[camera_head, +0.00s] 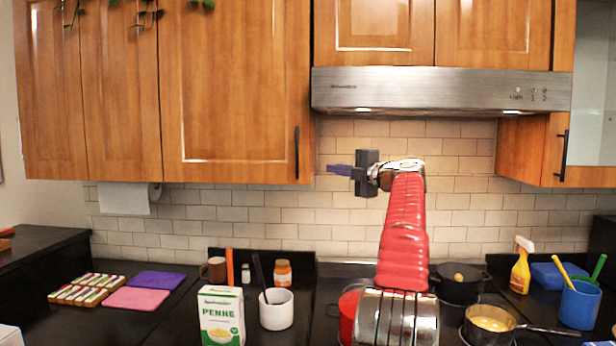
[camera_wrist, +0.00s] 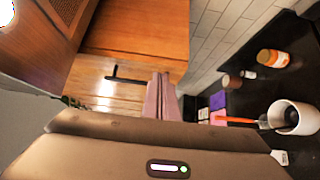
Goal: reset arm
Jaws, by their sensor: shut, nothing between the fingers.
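My red arm rises in front of the stove in the head view. My gripper (camera_head: 341,170) is at its top end, raised above the counter in front of the tiled wall and pointing left. It is shut and empty. In the wrist view the closed fingers of my gripper (camera_wrist: 160,98) show in front of the wooden cabinet.
The range hood (camera_head: 440,92) and upper cabinets (camera_head: 235,90) are close above my gripper. Below are a penne box (camera_head: 221,318), a white utensil crock (camera_head: 276,312), a red pot (camera_head: 348,308), a pan (camera_head: 490,326) and a spray bottle (camera_head: 521,268). The air left of my gripper is clear.

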